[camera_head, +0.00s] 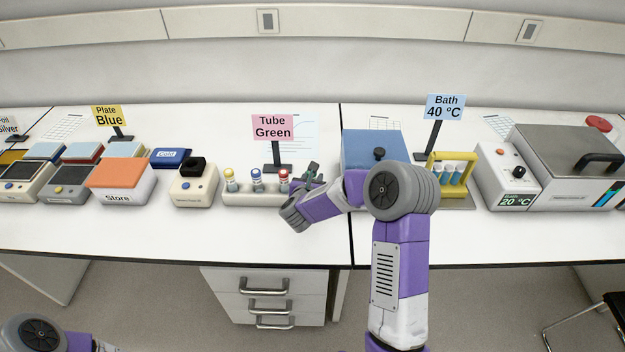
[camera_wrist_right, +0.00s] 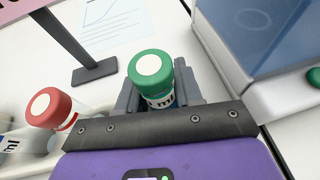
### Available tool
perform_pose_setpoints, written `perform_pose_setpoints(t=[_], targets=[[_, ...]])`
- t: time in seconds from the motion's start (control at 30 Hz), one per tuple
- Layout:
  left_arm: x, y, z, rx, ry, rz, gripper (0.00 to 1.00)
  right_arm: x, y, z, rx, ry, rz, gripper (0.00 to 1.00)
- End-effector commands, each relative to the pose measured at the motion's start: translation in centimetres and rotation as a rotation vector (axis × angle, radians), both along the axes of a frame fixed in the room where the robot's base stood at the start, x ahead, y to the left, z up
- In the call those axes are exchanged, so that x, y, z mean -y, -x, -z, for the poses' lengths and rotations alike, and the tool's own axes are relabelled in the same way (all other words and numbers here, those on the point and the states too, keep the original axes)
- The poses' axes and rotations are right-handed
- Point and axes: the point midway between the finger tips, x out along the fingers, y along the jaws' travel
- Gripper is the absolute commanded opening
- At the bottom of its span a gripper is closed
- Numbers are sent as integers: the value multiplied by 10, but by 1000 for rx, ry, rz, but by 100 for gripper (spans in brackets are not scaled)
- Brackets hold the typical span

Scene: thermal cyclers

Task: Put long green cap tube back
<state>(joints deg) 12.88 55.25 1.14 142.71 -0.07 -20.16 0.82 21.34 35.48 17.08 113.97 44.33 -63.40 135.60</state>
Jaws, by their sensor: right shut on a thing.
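The green-capped tube (camera_wrist_right: 152,72) stands between the fingers of my right gripper (camera_wrist_right: 158,96) in the right wrist view, cap toward the camera. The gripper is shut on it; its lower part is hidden. In the head view my right gripper (camera_head: 311,174) is at the right end of the white tube rack (camera_head: 248,199), by the "Tube Green" sign (camera_head: 272,128). I cannot tell whether the tube's bottom is in the rack. The rack holds yellow-, blue- and red-capped tubes; the red-capped tube (camera_wrist_right: 48,110) is left of the gripper. My left gripper is out of view.
A blue-lidded box (camera_head: 365,150) stands just right of the gripper, partly behind my arm. A yellow-handled rack of tubes (camera_head: 452,160) is farther right, by the "Bath 40 °C" sign (camera_head: 444,107). Bare counter lies in front of the white rack.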

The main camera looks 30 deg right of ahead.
Motion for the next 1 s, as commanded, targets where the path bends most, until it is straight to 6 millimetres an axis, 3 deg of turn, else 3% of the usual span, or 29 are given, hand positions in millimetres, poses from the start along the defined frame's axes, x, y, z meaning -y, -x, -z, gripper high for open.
perform_pose_setpoints(t=[0.03, 0.07, 0.23, 0.67, 1.0], targets=[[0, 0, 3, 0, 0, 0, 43, 0, 0, 2, 1, 1, 0, 1], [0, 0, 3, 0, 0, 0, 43, 0, 0, 2, 0, 0, -1, 36], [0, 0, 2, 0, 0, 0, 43, 0, 0, 1, 0, 0, -1, 60], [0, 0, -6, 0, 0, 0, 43, -3, 2, -5, -1, -1, -2, 60], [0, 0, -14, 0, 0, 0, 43, -49, 53, -33, 1, 1, -5, 60]])
